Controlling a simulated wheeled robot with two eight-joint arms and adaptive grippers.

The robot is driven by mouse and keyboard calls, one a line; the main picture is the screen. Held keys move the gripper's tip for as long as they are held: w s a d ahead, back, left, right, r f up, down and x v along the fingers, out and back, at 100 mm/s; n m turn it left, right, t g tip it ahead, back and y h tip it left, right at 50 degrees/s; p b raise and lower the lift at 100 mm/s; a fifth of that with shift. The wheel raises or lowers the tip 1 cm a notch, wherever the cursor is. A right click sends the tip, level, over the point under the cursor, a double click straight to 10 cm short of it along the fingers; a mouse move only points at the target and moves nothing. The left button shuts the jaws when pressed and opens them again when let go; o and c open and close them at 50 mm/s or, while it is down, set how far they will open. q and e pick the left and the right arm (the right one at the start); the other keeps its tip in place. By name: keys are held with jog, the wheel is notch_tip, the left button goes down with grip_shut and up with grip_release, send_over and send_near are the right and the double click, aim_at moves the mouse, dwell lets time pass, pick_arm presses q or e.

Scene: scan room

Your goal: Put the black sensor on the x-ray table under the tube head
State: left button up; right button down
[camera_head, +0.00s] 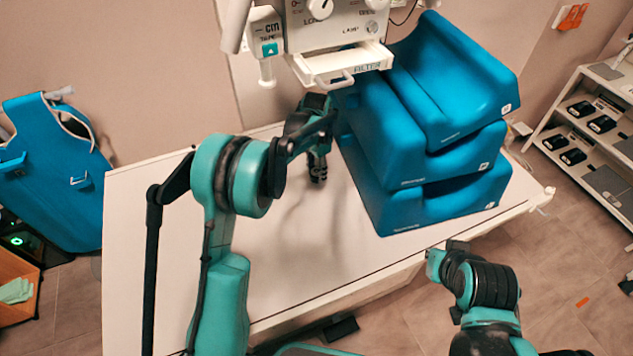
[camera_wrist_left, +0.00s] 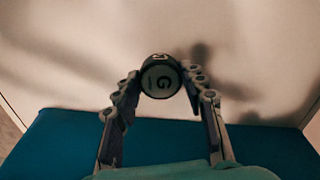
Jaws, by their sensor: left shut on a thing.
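My left gripper (camera_head: 318,165) hangs over the white x-ray table (camera_head: 150,235), below and in front of the tube head (camera_head: 335,22). In the head view the sensor is mostly hidden by the dark fingers. I cannot tell whether it touches the table. My right arm shows at the lower right, but its gripper is out of view.
Stacked blue cushions (camera_head: 420,160) stand on the table just right of my left gripper. A filter tray (camera_head: 345,62) juts from the tube head. A shelf (camera_head: 590,125) with small black devices stands at the far right. The table's left part is clear.

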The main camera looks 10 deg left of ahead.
aim_at(317, 180)
pick_arm(q)
jog(key=shift+s+f, duration=0.1)
jog(key=shift+f, duration=0.6)
jog(key=shift+f+b, duration=0.45)
jog(key=shift+f, duration=1)
jog(key=shift+f, duration=0.15)
jog(key=o, duration=1.3)
